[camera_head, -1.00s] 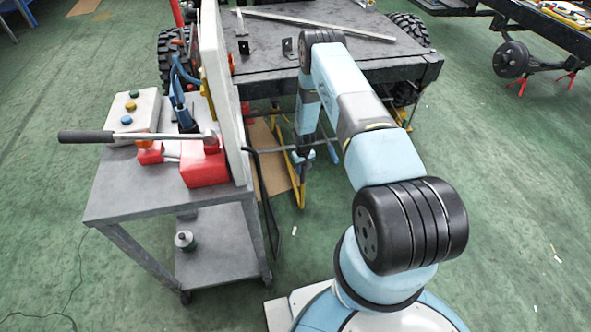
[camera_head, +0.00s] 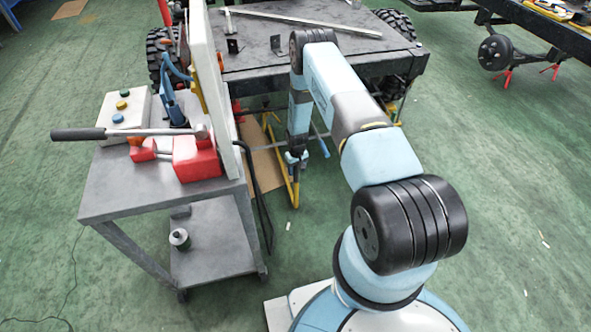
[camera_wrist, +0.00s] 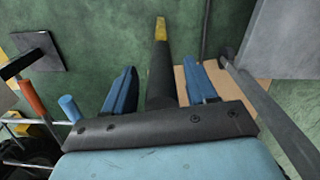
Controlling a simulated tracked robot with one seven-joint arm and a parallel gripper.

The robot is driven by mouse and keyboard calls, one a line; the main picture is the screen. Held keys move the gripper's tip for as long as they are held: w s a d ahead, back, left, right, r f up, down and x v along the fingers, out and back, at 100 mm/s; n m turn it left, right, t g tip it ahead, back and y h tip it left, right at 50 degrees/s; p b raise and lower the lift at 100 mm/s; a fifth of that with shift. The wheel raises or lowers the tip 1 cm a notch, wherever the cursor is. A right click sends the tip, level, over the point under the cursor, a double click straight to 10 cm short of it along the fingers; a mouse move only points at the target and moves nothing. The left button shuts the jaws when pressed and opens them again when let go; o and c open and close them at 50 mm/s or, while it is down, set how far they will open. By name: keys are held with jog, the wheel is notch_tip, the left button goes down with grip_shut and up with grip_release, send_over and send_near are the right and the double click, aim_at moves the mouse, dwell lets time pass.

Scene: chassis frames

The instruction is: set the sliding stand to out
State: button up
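A yellow frame (camera_head: 295,191) stands low under the front edge of the big grey table in the head view; I cannot tell for sure whether it is the sliding stand. My gripper (camera_head: 295,163) points down close to the frame's upper part. In the wrist view my gripper (camera_wrist: 163,72) has its two blue fingers spread apart. A dark bar with a yellow end (camera_wrist: 160,35) shows between the fingers, with gaps on both sides. I cannot tell whether it is part of the stand. The palm hides the bar's near end.
A grey cart (camera_head: 105,203) with a red device (camera_head: 196,160) and a long-handled lever (camera_head: 100,134) stands left of my arm. An upright white panel (camera_head: 205,75) edges the cart. The big grey table (camera_head: 360,45) is behind. Green floor (camera_head: 500,200) is free at right.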

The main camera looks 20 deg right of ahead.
jog(key=shift+w+a, duration=0.1)
jog(key=shift+r, duration=0.55)
notch_tip(320, 180, up, 12)
jog(key=shift+r, duration=0.25)
jog(key=shift+r, duration=0.1)
dwell(0.3)
